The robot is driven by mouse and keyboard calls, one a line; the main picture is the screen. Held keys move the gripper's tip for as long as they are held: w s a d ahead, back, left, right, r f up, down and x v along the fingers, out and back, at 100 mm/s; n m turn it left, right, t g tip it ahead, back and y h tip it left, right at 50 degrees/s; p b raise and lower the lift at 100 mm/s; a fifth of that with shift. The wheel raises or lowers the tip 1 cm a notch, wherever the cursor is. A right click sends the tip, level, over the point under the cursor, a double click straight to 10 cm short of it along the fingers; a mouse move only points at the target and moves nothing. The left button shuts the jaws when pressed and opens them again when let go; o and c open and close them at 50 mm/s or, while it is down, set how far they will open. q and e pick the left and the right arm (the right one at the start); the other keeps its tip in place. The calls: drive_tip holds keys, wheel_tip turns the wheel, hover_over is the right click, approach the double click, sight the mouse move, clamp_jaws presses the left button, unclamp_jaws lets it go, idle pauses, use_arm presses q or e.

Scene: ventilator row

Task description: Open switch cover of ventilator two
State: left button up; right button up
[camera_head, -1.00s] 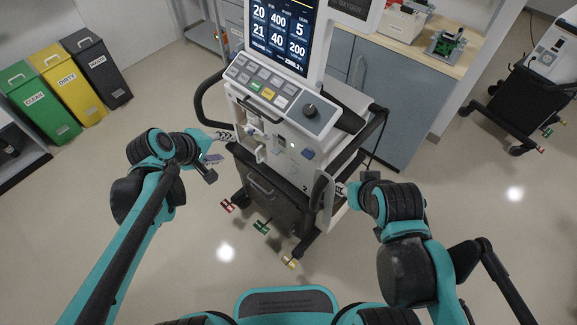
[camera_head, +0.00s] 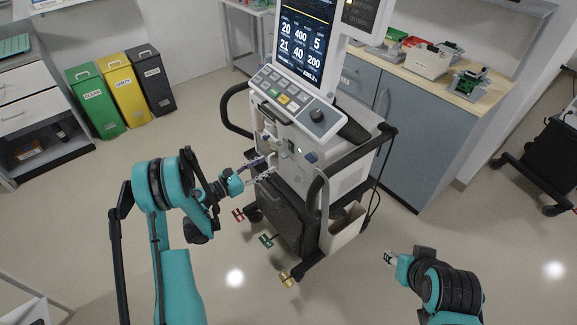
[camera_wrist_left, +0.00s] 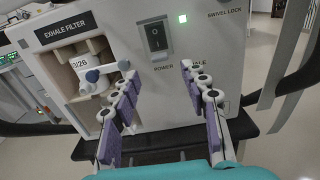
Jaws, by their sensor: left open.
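The ventilator (camera_head: 345,135) stands in the middle of the head view with its lit screen above. In the left wrist view its front panel shows a black rocker switch (camera_wrist_left: 155,37) in a grey frame above the word POWER. A clear cover over it cannot be made out for sure. My left gripper (camera_head: 262,168) is at the ventilator's lower front; in the left wrist view its purple-padded fingers (camera_wrist_left: 160,78) are apart, empty and below the switch. My right gripper (camera_head: 389,258) is clear of the ventilator at the lower right; its opening is too small to judge.
An exhale filter bay (camera_wrist_left: 88,68) is left of the switch. A black side handle (camera_head: 318,190) sticks out on the ventilator's right. Coloured pedals (camera_head: 266,239) sit low in front. Bins (camera_head: 123,88) stand at the back left.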

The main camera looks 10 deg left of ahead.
sight(282, 157)
use_arm(q)
drive_tip(key=b+x, duration=0.1)
drive_tip(key=x, duration=0.2)
drive_tip(key=b+x, duration=0.1)
drive_tip(key=x, duration=0.2)
drive_tip(key=shift+w+d+f, duration=0.2)
drive_tip(key=shift+w+d, duration=0.05)
drive_tip(key=shift+w, duration=0.05)
drive_tip(key=shift+w+d+r, duration=0.1)
drive_tip(key=shift+w+d, duration=0.15)
drive_tip(key=shift+w, duration=0.15)
clamp_jaws()
